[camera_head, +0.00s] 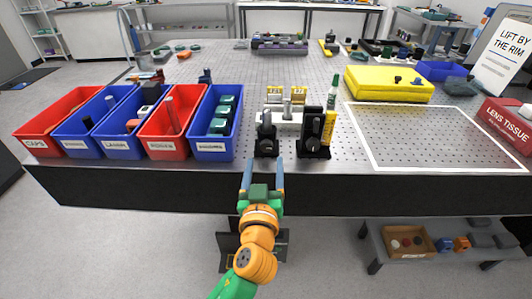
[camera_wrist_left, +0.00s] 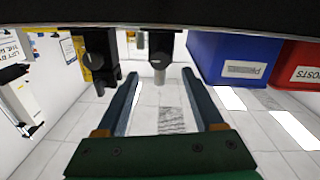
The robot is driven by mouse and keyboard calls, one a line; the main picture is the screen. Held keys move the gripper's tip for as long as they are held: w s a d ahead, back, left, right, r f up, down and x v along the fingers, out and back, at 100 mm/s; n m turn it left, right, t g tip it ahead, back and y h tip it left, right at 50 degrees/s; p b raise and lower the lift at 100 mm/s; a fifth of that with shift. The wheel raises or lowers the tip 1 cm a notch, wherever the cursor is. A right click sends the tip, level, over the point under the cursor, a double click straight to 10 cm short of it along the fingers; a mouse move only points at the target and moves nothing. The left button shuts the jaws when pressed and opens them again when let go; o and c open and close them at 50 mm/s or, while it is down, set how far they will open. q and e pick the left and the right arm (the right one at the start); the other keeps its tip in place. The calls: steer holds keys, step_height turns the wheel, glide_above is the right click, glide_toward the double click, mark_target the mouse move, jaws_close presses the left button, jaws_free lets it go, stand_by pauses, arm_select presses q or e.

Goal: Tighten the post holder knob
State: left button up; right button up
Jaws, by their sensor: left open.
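A black post holder (camera_head: 266,132) with a metal post stands at the table's front edge. Its dark knob (camera_head: 266,150) faces me and also shows in the left wrist view (camera_wrist_left: 160,74). A second, larger black holder (camera_head: 314,135) stands just to its right in the head view. My left gripper (camera_head: 263,163) is open in front of the first holder. In the left wrist view its two fingers (camera_wrist_left: 160,80) point toward the knob, one on each side in the picture, with space between. Contact cannot be told. My right gripper is not in view.
Red and blue bins, including one blue bin (camera_head: 212,148), line the front edge on the left. A yellow upright piece (camera_head: 329,130) is beside the larger holder. A yellow case (camera_head: 388,84) lies behind a white-outlined clear area (camera_head: 430,135). A lower shelf (camera_head: 440,265) is at bottom right.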

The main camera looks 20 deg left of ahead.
mark_target(266, 148)
arm_select(q)
steer(key=p+x, duration=0.1)
steer(key=x, duration=0.5)
steer(key=shift+w, duration=0.2)
steer(key=shift+s, duration=0.1)
steer(key=shift+c, duration=1.3)
jaws_close()
